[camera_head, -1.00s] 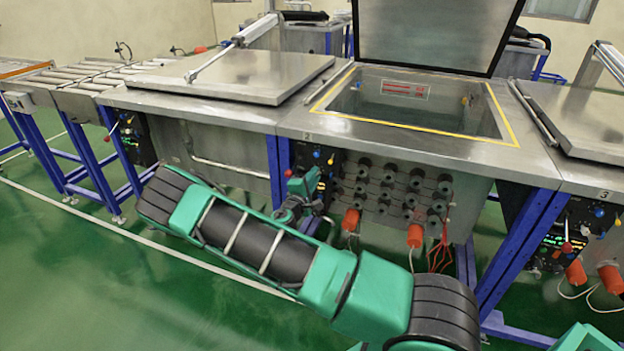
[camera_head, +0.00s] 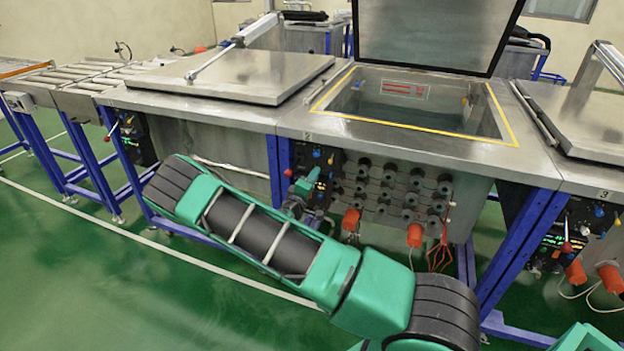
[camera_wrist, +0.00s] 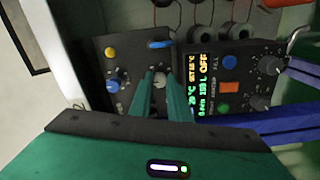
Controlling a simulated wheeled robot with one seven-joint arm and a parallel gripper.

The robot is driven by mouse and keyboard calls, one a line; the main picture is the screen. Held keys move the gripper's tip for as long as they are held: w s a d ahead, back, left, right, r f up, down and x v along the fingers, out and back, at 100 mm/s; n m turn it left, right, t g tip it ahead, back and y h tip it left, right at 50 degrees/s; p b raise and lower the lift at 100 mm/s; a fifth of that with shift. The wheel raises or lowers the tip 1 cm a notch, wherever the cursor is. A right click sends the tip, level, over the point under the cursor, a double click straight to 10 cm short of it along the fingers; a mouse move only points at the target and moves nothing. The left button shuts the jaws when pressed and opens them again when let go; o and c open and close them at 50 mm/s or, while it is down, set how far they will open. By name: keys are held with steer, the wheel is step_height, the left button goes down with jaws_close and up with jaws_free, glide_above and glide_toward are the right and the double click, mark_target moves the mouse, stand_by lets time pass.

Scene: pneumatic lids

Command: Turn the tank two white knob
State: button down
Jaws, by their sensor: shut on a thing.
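Tank two (camera_head: 300,120), marked "2", stands in the middle with its lid (camera_head: 430,30) raised. Its dark control panel (camera_head: 318,157) is on the front, partly hidden by my arm. In the wrist view the panel (camera_wrist: 120,62) shows close up and tilted. The white knob (camera_wrist: 160,79) sits between my green fingertips, small and partly covered by them. My gripper (camera_wrist: 160,84) is shut on this knob. In the head view my gripper (camera_head: 308,186) is small at the panel, and its fingertips cannot be made out.
Around the white knob are a yellow button (camera_wrist: 110,52), a blue-marked knob (camera_wrist: 114,83) and a blue lever (camera_wrist: 160,44). A lit display panel (camera_wrist: 198,85) with black knobs lies to the right. Orange plugs (camera_head: 351,220) hang beside the tank's panel.

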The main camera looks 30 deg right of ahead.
steer(key=shift+s+f, duration=0.2)
steer(key=shift+f, duration=0.1)
steer(key=c, duration=1.7)
jaws_free()
steer(key=shift+o, duration=0.2)
steer(key=shift+w+r, duration=0.1)
steer(key=v, duration=1)
steer(key=shift+s+a, duration=0.25)
steer(key=shift+a, duration=0.05)
steer(key=shift+d, duration=0.1)
